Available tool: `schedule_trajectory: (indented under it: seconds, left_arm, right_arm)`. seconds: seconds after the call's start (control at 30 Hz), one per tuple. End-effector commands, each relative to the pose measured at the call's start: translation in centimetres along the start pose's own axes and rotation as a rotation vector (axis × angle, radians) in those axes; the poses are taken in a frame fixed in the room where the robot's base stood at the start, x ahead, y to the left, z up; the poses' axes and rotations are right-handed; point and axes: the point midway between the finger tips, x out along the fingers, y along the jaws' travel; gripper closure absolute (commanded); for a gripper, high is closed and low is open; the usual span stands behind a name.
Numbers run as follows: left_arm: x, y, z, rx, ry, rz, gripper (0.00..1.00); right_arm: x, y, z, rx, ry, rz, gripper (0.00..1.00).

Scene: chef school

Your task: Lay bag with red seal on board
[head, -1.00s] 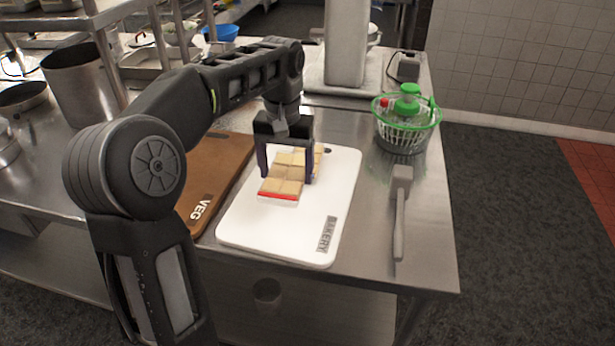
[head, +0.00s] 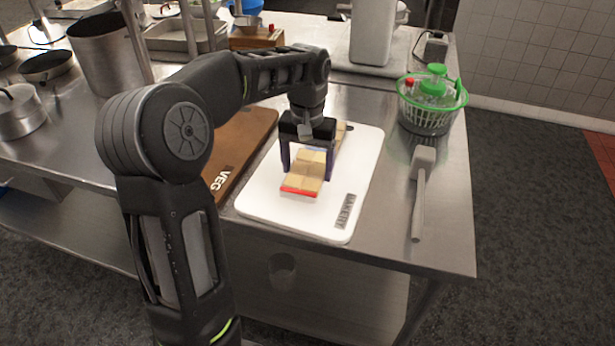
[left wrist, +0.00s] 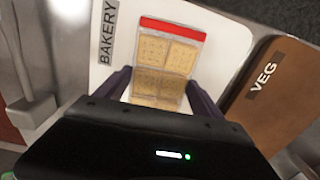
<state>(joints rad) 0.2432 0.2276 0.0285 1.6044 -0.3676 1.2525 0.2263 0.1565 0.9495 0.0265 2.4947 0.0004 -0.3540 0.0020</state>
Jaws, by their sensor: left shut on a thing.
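The bag with the red seal (head: 303,184) holds pale square pieces. It is at the middle of the white board (head: 353,182) labelled BAKERY, with its red strip toward the front. In the left wrist view the bag (left wrist: 168,57) lies between my fingers, red strip at the far end. My left gripper (head: 306,170) reaches down from above, shut on the bag's sides; in the wrist view its fingers (left wrist: 158,92) flank the bag. Whether the bag touches the board or hangs just above it I cannot tell. My right gripper is out of view.
A brown board (head: 240,145) labelled VEG lies to the left. A grey mallet (head: 420,190) and a green-lidded spinner basket (head: 430,105) are on the right. Pots stand at the back left. The table's front edge is close to the boards.

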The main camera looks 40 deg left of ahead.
Motion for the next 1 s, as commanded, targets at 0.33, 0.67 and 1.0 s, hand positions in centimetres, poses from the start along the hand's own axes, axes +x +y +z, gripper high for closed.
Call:
schedule_trajectory:
  seconds: [0.33,0.67,1.0]
  left_arm:
    - [3.4,0.0,0.1,0.000,-0.002,0.000,0.66]
    - [3.8,0.0,0.0,0.000,0.000,0.001,0.66]
    - [4.0,0.0,0.0,0.000,0.000,0.000,0.02]
  right_arm:
    - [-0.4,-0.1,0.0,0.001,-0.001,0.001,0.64]
    - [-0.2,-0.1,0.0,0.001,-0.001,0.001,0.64]
    - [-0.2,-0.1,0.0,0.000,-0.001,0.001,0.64]
